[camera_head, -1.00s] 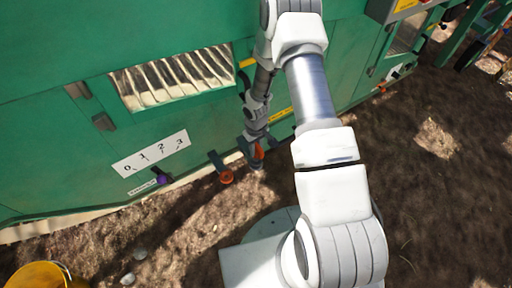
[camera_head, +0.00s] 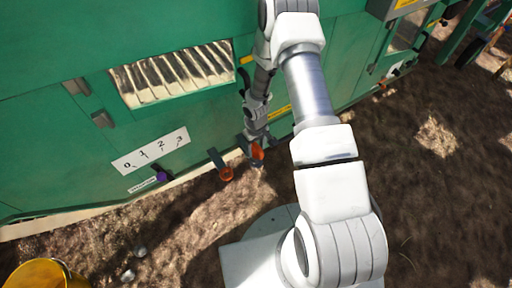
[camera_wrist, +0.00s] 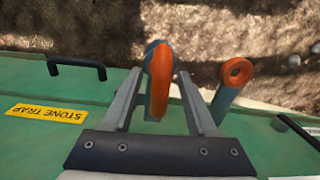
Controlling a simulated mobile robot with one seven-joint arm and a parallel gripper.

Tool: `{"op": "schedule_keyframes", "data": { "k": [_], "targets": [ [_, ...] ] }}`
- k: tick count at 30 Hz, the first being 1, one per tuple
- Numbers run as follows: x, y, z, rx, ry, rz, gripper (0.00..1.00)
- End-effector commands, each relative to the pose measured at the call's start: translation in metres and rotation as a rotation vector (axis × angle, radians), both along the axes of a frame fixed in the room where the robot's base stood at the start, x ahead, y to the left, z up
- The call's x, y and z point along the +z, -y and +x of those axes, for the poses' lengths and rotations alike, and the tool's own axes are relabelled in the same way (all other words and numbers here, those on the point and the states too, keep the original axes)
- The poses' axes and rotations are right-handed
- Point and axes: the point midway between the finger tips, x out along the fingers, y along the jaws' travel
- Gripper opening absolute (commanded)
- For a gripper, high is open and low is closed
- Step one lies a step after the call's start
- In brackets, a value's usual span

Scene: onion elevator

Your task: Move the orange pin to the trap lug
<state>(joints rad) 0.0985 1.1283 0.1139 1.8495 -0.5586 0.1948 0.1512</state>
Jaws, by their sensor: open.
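An elongated orange piece (camera_wrist: 163,80), which looks like the orange pin, stands between the fingers of my gripper (camera_wrist: 165,97) in the wrist view, with a blue-grey part behind it. The fingers are apart, with a gap visible on each side of it. In the head view the orange piece (camera_head: 257,152) shows at the tips of my gripper (camera_head: 258,142), low on the green machine. I cannot tell which lug is the trap lug.
A yellow STONE TRAP label (camera_wrist: 47,113) and a black handle (camera_wrist: 77,68) lie left of the gripper. The machine's green wall (camera_head: 60,150) carries a 0-to-3 scale (camera_head: 150,151) and a purple knob (camera_head: 161,176). A yellow bucket (camera_head: 45,272) stands on the open ground.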

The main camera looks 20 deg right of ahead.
Motion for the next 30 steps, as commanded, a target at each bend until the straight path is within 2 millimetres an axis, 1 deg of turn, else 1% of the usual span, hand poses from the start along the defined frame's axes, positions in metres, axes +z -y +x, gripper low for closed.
{"op": "schedule_keyframes", "data": {
  "k": [5,8,11,21,24,27,30],
  "targets": [
    [0.002,0.000,0.000,0.000,0.000,0.000,0.58],
    [0.012,0.000,0.001,-0.001,0.002,0.000,0.58],
    [0.030,0.000,0.001,-0.001,0.002,0.001,0.58],
    [0.115,0.000,0.001,-0.001,0.003,0.000,0.58],
    [0.136,0.000,0.001,-0.001,0.003,0.000,0.58],
    [0.153,0.000,0.000,0.000,0.002,0.000,0.58],
    [0.165,0.000,0.000,-0.001,0.001,0.000,0.58]
  ]
}}
